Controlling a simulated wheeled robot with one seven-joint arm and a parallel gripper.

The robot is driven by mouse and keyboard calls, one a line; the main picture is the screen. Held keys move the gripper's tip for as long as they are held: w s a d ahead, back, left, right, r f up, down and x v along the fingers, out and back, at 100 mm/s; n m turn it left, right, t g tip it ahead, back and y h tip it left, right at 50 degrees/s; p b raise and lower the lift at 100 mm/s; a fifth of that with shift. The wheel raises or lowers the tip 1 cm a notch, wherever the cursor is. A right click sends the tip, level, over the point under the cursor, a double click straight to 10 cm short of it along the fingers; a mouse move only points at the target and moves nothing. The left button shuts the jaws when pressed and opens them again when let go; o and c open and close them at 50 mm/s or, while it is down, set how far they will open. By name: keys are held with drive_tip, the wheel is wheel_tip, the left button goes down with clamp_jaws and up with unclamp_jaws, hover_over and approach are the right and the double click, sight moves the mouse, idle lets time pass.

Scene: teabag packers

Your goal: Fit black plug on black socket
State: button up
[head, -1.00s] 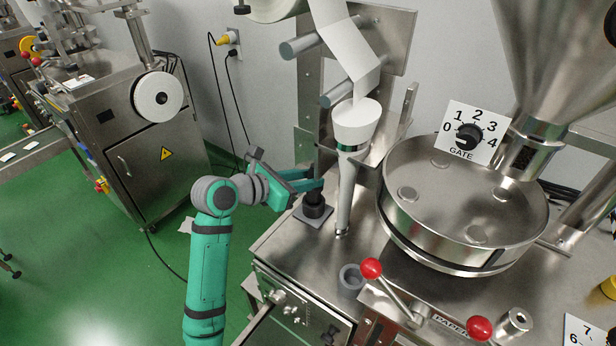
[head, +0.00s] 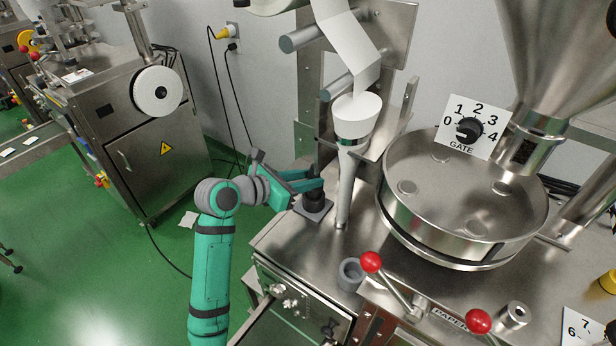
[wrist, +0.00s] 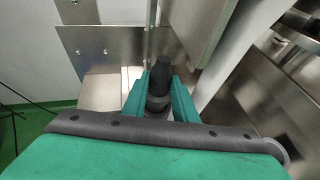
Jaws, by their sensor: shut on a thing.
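My gripper (head: 310,185) is shut on the black plug (wrist: 160,80), which stands upright between the teal fingers in the wrist view. In the head view the fingers cover much of the plug. Below it, the black socket (head: 314,206) sits on a grey square plate (head: 322,214) at the left edge of the steel machine top. The plug is lined up over the socket and they look in contact. I cannot tell how deeply the plug sits, as the fingers and the wrist housing hide the joint.
A white paper funnel and steel forming tube (head: 345,190) stand just right of my gripper. A steel back plate (wrist: 105,50) rises behind it. A round steel pan (head: 450,200), a grey cup (head: 350,275) and red-knobbed levers (head: 371,262) lie to the right.

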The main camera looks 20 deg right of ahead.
drive_tip(key=shift+f, duration=1.3)
drive_tip(key=o, duration=1.2)
drive_tip(key=shift+a, duration=0.1)
drive_tip(key=v, duration=1)
drive_tip(key=shift+s+a+r, duration=0.15)
drive_tip(key=shift+a, duration=0.15)
